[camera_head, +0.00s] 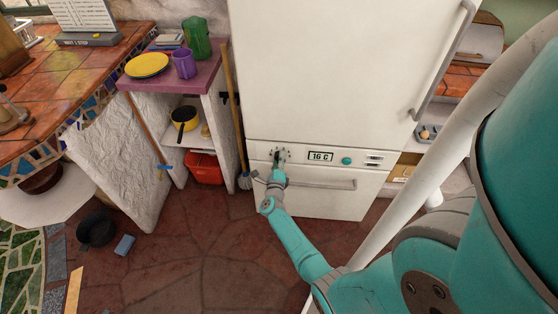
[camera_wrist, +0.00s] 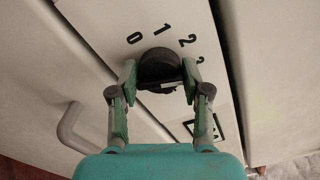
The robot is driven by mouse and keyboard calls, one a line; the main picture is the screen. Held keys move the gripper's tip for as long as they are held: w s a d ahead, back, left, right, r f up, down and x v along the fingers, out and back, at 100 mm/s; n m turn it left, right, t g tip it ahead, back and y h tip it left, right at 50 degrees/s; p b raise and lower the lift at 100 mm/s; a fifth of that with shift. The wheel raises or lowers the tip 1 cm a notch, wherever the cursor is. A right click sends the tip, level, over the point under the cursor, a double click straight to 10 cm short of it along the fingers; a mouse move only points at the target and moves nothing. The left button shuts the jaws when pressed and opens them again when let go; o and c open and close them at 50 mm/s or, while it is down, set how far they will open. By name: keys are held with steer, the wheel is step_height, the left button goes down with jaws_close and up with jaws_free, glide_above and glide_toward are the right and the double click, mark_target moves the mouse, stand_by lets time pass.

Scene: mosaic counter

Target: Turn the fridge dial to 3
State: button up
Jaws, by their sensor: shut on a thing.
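The fridge dial (camera_wrist: 158,64) is a dark round knob on the pale panel of the white fridge (camera_head: 320,65). In the wrist view, black figures 0, 1 and 2 curve around it, and another figure is partly hidden by the right finger. My gripper (camera_wrist: 160,76) is shut on the dial, with one finger on each side. I cannot make out which figure the dial points to. In the head view, my gripper (camera_head: 279,162) reaches the left end of the fridge's control panel and mostly hides the dial.
A display (camera_head: 320,156) reading 16 C and a teal knob (camera_head: 347,161) sit right of the dial. A drawer handle (camera_head: 325,184) runs below. A broom (camera_head: 234,120) stands left of the fridge, beside a purple-topped shelf (camera_head: 212,73). A dark pot (camera_head: 96,229) lies on the floor.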

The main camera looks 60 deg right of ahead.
steer(key=shift+m, duration=0.4)
steer(key=o, duration=1.1)
steer(key=shift+o, duration=0.2)
steer(key=v, duration=1.2)
steer(key=shift+s+f, duration=0.1)
